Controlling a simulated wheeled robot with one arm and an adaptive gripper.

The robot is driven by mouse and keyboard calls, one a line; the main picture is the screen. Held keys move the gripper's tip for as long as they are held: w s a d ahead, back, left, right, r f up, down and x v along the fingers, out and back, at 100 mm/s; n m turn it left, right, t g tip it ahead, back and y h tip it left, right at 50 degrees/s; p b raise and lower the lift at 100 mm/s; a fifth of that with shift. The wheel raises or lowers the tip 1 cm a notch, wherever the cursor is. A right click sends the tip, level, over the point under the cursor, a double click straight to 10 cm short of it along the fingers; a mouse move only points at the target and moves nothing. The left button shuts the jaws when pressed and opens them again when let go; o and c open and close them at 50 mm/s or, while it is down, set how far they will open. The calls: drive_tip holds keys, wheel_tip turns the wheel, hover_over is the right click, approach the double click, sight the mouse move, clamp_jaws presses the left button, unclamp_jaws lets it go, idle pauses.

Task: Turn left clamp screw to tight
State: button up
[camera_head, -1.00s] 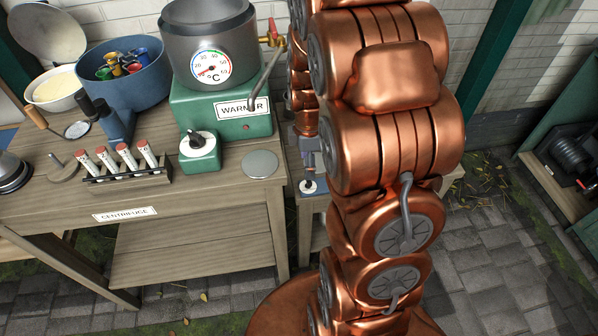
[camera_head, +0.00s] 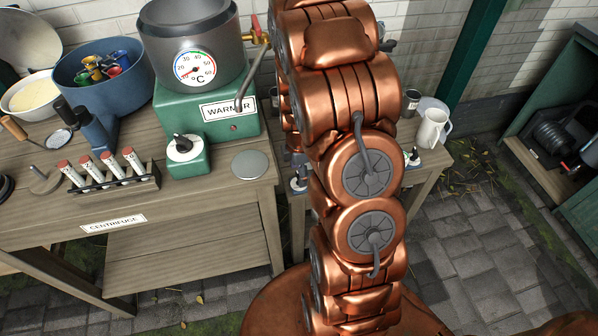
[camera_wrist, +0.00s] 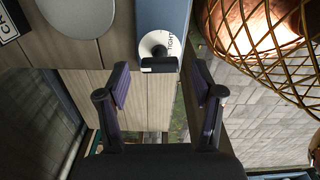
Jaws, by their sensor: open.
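The left clamp screw (camera_wrist: 153,47) shows in the wrist view as a white round dial with the word TIGHT at its right edge. A black handle (camera_wrist: 160,64) crosses the dial's lower side. The dial sits at the end of a blue bar (camera_wrist: 163,14). The same screw (camera_head: 299,185) shows small in the head view, just left of my copper arm and partly hidden by it. My gripper (camera_wrist: 158,84) is open in the wrist view, its two dark fingers on either side below the handle, with nothing between them. In the head view my gripper is hidden.
A wooden bench (camera_head: 190,221) holds a green warmer (camera_head: 207,118), a test-tube rack (camera_head: 107,182) and a round grey plate (camera_head: 250,165). A second clamp dial (camera_head: 412,158) and a white jug (camera_head: 432,130) stand right of my arm. Paved floor lies open at right.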

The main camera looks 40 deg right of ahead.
drive_tip(key=shift+f, duration=0.45)
drive_tip(key=shift+c, duration=0.2)
drive_tip(key=c, duration=1.1)
